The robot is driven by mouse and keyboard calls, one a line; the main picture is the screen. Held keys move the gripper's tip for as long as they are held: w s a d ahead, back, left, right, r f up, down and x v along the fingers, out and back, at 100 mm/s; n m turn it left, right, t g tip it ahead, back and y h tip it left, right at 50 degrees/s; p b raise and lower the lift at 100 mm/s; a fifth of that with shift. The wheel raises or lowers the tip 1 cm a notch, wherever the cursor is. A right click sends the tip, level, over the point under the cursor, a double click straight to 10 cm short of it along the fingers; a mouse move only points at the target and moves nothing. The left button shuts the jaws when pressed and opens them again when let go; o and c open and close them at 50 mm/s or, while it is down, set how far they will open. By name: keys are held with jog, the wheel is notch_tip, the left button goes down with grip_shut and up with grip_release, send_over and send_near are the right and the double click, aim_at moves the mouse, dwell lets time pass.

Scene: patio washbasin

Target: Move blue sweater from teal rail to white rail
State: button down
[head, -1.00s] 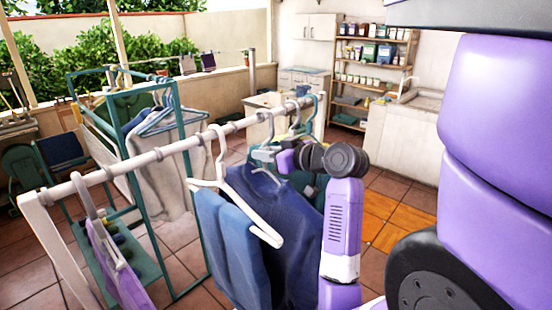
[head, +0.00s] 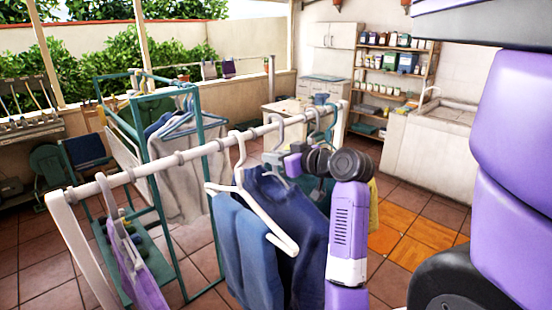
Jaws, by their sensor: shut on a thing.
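The dark blue sweater (head: 300,222) hangs upright from a hanger at the white rail (head: 145,168). Its grey hook (head: 277,130) appears at the rail; I cannot tell whether it rests on it. My gripper (head: 284,163) is at the hanger's top, just below the rail, and is shut on the hanger; the fingertips are partly hidden. A lighter blue garment on a white hanger (head: 265,215) hangs in front and covers the sweater's left side. The teal rail frame (head: 165,190) stands behind at the left, with pale garments on it.
A purple garment (head: 140,262) hangs at the white rail's near left end. Teal and yellow garments (head: 374,197) show behind my arm at the right. A sink (head: 430,150) and shelves (head: 395,75) stand at the back right. Tiled floor lies open in front of them.

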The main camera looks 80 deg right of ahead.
aim_at(266, 172)
jog(key=shift+w+d+r, duration=0.1)
jog(key=shift+w+d, duration=0.35)
jog(key=shift+w, duration=0.3)
jog(key=shift+w+d, duration=0.45)
jog(key=shift+w, duration=0.3)
jog(key=shift+f+b, duration=0.95)
jog(key=shift+f, duration=0.35)
jog(key=c, duration=1.3)
grip_release()
jog(key=shift+f, duration=0.15)
